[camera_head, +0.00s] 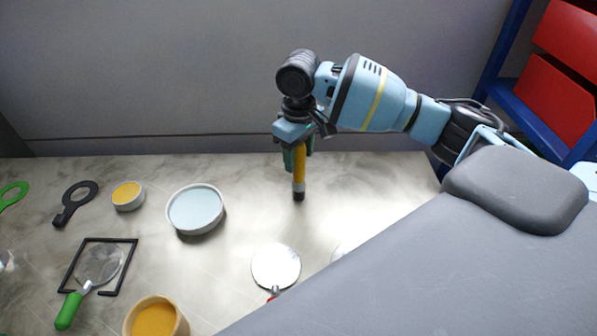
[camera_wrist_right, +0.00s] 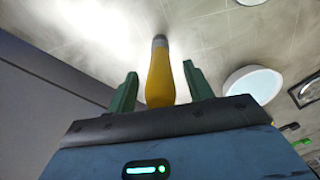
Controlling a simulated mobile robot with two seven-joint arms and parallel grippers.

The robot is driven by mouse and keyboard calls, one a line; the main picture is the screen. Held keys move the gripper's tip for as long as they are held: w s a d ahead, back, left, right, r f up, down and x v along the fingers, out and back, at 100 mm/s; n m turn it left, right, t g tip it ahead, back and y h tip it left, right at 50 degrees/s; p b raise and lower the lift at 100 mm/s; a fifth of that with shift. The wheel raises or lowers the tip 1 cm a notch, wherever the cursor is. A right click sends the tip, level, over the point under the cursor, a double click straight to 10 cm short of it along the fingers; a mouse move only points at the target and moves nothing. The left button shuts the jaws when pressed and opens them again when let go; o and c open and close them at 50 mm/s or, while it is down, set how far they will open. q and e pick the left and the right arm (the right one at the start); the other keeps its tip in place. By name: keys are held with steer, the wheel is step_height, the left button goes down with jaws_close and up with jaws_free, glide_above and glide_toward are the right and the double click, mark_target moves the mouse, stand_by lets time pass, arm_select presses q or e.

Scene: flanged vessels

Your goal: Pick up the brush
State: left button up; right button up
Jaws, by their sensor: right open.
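The brush has a yellow handle (camera_head: 299,172) with a grey band and a dark end at the bottom. It looks upright over the table, below my right gripper (camera_head: 297,158). In the right wrist view the brush's yellow handle (camera_wrist_right: 160,78) lies between the two green fingers of my right gripper (camera_wrist_right: 159,82). Gaps show on both sides of the handle, so the gripper is open around it. The handle's upper end is hidden by the gripper in the head view. My left gripper is not in view.
A white round dish (camera_head: 195,209) and a small yellow-filled dish (camera_head: 127,195) stand to the left. A round mirror-like disc (camera_head: 276,267) lies in front. A green-handled magnifier (camera_head: 69,310), a black frame (camera_head: 127,268) and a yellow-filled cup (camera_head: 155,318) are at front left.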

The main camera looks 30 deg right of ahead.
steer(key=c, duration=1.1)
steer(key=shift+o, duration=0.2)
steer(key=shift+r, duration=0.1)
